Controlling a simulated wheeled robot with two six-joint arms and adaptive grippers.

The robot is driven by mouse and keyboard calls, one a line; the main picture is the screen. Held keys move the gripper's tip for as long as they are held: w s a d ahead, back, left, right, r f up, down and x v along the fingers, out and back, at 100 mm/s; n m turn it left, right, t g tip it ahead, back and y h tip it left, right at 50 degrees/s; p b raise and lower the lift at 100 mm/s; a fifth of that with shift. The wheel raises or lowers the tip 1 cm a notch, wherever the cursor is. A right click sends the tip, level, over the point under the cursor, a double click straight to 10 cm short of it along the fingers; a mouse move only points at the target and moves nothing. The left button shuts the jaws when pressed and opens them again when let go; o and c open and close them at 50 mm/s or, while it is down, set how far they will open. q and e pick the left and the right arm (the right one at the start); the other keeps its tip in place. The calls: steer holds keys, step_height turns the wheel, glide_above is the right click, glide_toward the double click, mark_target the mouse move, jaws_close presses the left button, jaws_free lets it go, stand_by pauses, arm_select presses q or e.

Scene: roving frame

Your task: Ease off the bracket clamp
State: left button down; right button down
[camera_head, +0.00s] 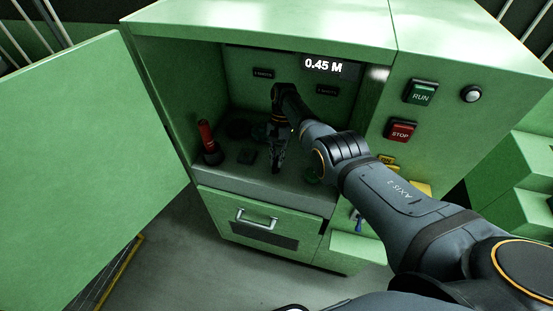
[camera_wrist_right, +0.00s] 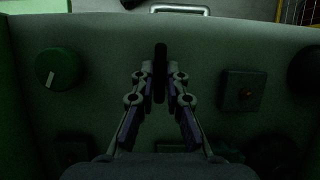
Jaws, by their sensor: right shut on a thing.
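My right gripper (camera_head: 277,160) reaches down into the open bay of the green machine. In the right wrist view my right gripper (camera_wrist_right: 160,82) has its fingertips closed on a slim, dark upright piece, which looks like the lever of the bracket clamp (camera_wrist_right: 160,62). Its lower part is hidden behind the fingers, and I cannot read any label on it. In the head view the gripper and arm cover this piece. My left gripper is not in view.
A red-handled lever (camera_head: 207,138) stands at the bay's left. The open door (camera_head: 90,130) fills the left; RUN (camera_head: 421,93) and STOP (camera_head: 401,131) buttons are at right.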

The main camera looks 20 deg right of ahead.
steer(key=shift+s+f, duration=0.1)
steer(key=c, duration=1.4)
jaws_free()
